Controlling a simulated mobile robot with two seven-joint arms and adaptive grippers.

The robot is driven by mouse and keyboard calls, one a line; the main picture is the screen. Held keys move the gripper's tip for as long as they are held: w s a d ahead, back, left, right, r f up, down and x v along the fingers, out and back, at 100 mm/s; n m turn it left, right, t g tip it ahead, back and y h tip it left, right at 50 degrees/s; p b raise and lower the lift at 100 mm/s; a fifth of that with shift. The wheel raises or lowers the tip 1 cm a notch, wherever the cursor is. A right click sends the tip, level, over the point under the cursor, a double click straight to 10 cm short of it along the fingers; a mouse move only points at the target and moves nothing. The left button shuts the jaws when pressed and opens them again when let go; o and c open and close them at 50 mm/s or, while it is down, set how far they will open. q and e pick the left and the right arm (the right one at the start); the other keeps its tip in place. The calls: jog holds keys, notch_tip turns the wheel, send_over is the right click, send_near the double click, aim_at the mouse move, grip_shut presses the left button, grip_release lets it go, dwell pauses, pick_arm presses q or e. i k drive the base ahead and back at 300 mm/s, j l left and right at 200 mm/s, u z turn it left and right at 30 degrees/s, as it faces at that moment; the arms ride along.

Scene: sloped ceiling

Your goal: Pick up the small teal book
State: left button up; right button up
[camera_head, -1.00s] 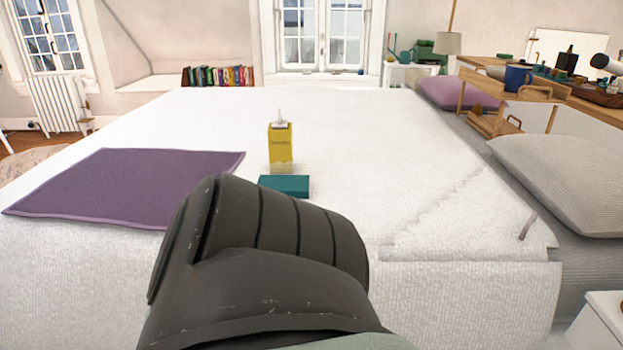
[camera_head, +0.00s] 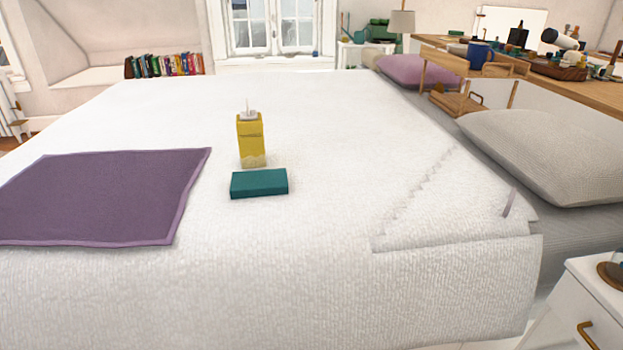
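The small teal book (camera_head: 259,184) lies flat on the white bed cover (camera_head: 330,130), near the middle of the bed. A yellow box-shaped bottle (camera_head: 251,141) with a pale top stands upright just behind it. The whole book is visible and nothing covers it. Neither of my grippers shows in the head view.
A purple mat (camera_head: 100,197) lies on the bed left of the book. A grey pillow (camera_head: 545,155) and a purple pillow (camera_head: 420,71) line the right side. A white nightstand (camera_head: 580,310) stands at the lower right. The cover around the book is mostly clear.

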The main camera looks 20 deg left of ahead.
aim_at(244, 185)
jog(key=u, duration=0.75)
